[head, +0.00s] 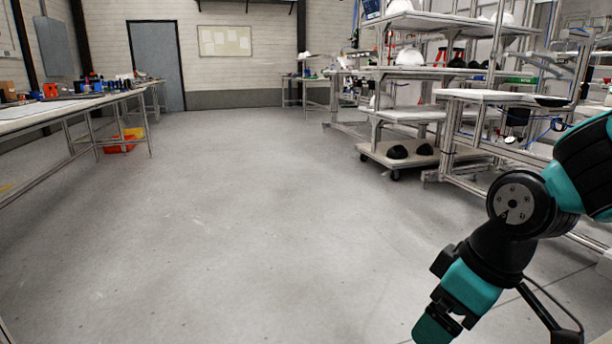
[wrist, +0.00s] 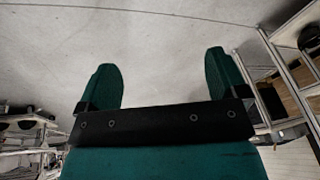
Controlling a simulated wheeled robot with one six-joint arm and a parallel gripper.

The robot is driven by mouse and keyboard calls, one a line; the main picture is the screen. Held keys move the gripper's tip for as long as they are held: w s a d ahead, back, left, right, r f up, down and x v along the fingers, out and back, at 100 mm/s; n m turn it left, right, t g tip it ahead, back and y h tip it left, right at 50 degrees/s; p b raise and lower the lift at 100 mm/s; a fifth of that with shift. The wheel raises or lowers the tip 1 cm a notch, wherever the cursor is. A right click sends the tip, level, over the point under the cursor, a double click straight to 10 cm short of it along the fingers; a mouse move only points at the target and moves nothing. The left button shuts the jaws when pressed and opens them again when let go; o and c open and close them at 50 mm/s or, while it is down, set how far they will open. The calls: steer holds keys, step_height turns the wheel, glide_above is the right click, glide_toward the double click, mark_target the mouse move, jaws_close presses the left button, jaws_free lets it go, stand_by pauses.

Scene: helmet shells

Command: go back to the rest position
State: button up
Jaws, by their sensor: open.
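My gripper (wrist: 161,82) shows in the wrist view with its two green fingers spread wide apart. Nothing is between the fingers; only bare grey floor shows beyond them. In the head view my teal and black arm comes in from the right edge and hangs down to the lower right, over the floor. The lower end of the arm there is partly cut off by the bottom of the picture. No helmet shell is in contact with my gripper.
A wheeled shelf rack (head: 408,116) with white and black helmet shells stands at the upper right. A workbench frame (head: 470,165) is near my arm. A long table (head: 40,112) runs along the left, with a red bin (head: 118,146) beneath. The floor (head: 240,230) between is clear.

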steer(key=s+a+r+g+y+p, duration=0.15)
steer(key=s+a+r, duration=0.25)
steer(key=s+r, duration=0.4)
step_height(320, 180, up, 37)
steer(key=s+m+p, duration=0.1)
steer(key=s+p, duration=0.1)
steer(key=p, duration=3.6)
steer(key=shift+d, duration=0.15)
steer(key=shift+f, duration=0.1)
steer(key=shift+c, duration=0.4)
